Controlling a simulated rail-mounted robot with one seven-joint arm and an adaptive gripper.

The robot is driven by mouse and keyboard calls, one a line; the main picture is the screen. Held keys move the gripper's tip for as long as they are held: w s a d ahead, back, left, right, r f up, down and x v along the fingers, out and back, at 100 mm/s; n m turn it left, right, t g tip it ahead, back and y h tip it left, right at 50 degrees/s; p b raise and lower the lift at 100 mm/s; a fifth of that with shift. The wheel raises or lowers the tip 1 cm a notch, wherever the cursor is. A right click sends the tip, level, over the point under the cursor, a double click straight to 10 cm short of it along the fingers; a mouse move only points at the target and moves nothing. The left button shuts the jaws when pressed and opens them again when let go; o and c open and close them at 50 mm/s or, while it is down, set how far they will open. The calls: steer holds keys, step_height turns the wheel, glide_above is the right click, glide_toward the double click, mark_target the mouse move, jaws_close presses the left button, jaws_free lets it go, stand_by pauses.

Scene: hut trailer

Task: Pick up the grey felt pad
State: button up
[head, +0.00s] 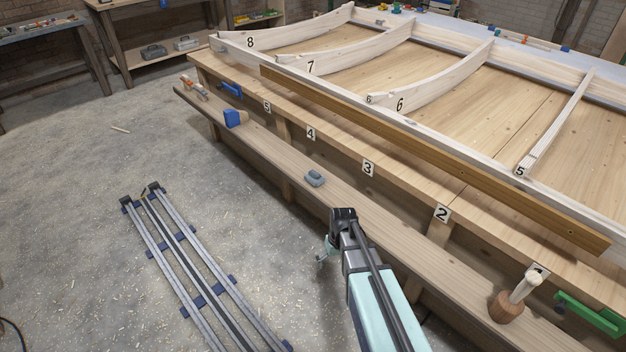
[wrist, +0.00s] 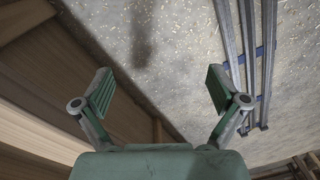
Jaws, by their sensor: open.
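A small grey-blue pad (head: 314,178), which looks like the grey felt pad, lies on the long low plank along the front of the workbench in the head view. My gripper (head: 325,251) shows only in part beside the end of my arm, nearer the camera than the pad and off the plank's front edge. In the wrist view my gripper (wrist: 160,88) has its two green fingers spread wide with nothing between them. The pad is not visible in the wrist view.
Metal rails (head: 195,275) lie on the floor at left.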

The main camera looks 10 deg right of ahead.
steer(key=w+d+r+n+t, duration=0.1)
steer(key=w+r, duration=0.3)
steer(key=w, duration=0.8)
steer(key=w+d+r+n+t, duration=0.15)
steer(key=w+r, duration=0.35)
steer(key=w, duration=0.6)
steer(key=n+t+y, duration=0.1)
steer(key=n+y, duration=0.1)
steer(key=n, duration=0.1)
glide_toward(316, 173)
steer(key=shift+m, duration=0.25)
steer(key=p+x, duration=0.2)
steer(key=x, duration=0.9)
steer(key=shift+w+a+f, duration=0.1)
steer(key=shift+w+f, duration=0.05)
steer(key=shift+f, duration=0.05)
steer(key=c, duration=1.2)
